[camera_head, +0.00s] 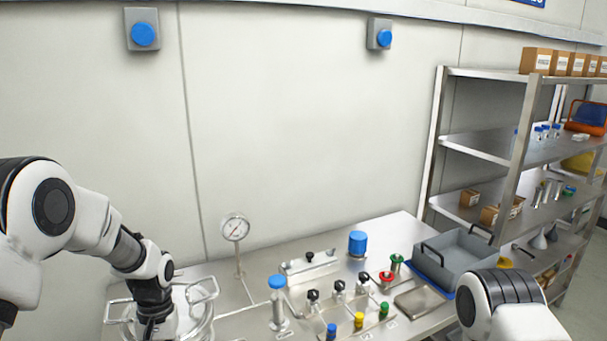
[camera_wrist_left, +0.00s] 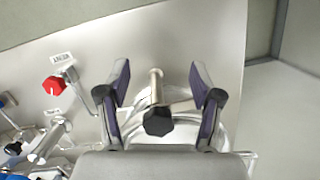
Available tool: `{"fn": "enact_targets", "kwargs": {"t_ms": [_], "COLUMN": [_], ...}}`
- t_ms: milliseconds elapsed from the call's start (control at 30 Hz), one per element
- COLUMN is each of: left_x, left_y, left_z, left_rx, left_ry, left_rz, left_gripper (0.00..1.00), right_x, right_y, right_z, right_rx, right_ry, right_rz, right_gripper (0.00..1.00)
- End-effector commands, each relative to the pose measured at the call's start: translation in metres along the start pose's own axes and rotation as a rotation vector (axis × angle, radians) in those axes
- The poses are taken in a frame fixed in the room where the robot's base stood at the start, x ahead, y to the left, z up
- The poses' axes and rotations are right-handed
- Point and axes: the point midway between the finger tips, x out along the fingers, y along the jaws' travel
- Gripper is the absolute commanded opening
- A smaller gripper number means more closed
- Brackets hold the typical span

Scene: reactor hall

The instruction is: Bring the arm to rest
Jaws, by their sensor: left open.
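My left arm (camera_head: 100,225) comes in from the left and reaches down over a round vessel with metal handles (camera_head: 205,290) at the front left of the bench. In the left wrist view my left gripper (camera_wrist_left: 160,85) is open, its two fingers apart. A black faceted knob (camera_wrist_left: 158,121) on a metal stem shows between the fingers, with visible gaps on both sides. In the head view the fingertips are hidden. Of my right arm only a rounded link (camera_head: 500,300) shows at the bottom right; its gripper is out of view.
The steel bench (camera_head: 375,235) carries a pressure gauge (camera_head: 235,228), a blue-capped cylinder (camera_head: 278,300), a blue container (camera_head: 357,243), several small valves and a grey tray (camera_head: 455,262). A metal shelf (camera_head: 490,148) stands at the right. A red knob (camera_wrist_left: 53,86) shows in the wrist view.

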Motion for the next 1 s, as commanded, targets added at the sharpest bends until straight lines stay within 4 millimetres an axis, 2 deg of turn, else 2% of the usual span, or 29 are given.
{"fn": "enact_targets", "kwargs": {"t_ms": [33, 167, 267, 300, 367, 400, 467, 500, 567, 600, 667, 767, 833, 900, 1000], "left_x": [0.025, 0.084, 0.148, 0.178, 0.224, 0.253, 0.295, 0.321, 0.352, 0.360, 0.359, 0.349, 0.345, 0.344, 0.343], "left_y": [0.000, -0.002, -0.004, -0.004, -0.006, -0.008, -0.011, -0.013, -0.018, -0.019, -0.021, -0.019, -0.017, -0.015, -0.014], "left_z": [0.007, 0.034, 0.064, 0.081, 0.109, 0.131, 0.166, 0.192, 0.230, 0.245, 0.255, 0.243, 0.227, 0.214, 0.210], "left_rx": [0.002, 0.005, 0.011, 0.016, 0.025, 0.033, 0.044, 0.054, 0.070, 0.083, 0.100, 0.125, 0.140, 0.150, 0.160], "left_ry": [-0.039, -0.138, -0.215, -0.244, -0.282, -0.300, -0.312, -0.312, -0.282, -0.234, -0.141, 0.033, 0.132, 0.193, 0.211], "left_rz": [-0.008, -0.025, -0.034, -0.037, -0.038, -0.037, -0.032, -0.027, -0.016, -0.006, 0.007, 0.023, 0.030, 0.034, 0.035], "left_gripper": [0.65, 0.65, 0.65, 0.65, 0.65, 0.65, 0.65, 0.65, 0.65, 0.65, 0.65, 0.65, 0.65, 0.65, 0.65], "right_x": [0.008, 0.020, 0.034, 0.041, 0.051, 0.058, 0.068, 0.074, 0.084, 0.085, 0.083, 0.080, 0.080, 0.080, 0.080], "right_y": [0.000, 0.000, 0.000, 0.000, 0.000, 0.001, 0.001, 0.001, 0.001, 0.001, 0.001, 0.001, 0.001, 0.001, 0.001], "right_z": [0.000, 0.001, 0.001, 0.001, 0.001, 0.001, 0.001, 0.001, 0.001, 0.001, 0.001, 0.001, 0.000, 0.001, 0.001], "right_rx": [0.000, 0.001, 0.001, 0.001, 0.001, 0.001, 0.000, 0.000, 0.000, 0.000, 0.000, 0.000, 0.001, 0.001, 0.001], "right_ry": [-0.001, -0.001, -0.001, -0.001, -0.001, -0.001, -0.001, -0.001, -0.001, -0.002, -0.002, -0.001, -0.001, -0.001, -0.001], "right_rz": [0.000, 0.000, 0.000, 0.000, 0.000, 0.000, 0.000, 0.000, 0.000, 0.000, 0.000, 0.000, 0.000, 0.000, 0.000], "right_gripper": [0.40, 0.40, 0.40, 0.40, 0.40, 0.40, 0.40, 0.40, 0.40, 0.40, 0.40, 0.40, 0.40, 0.40, 0.40]}}
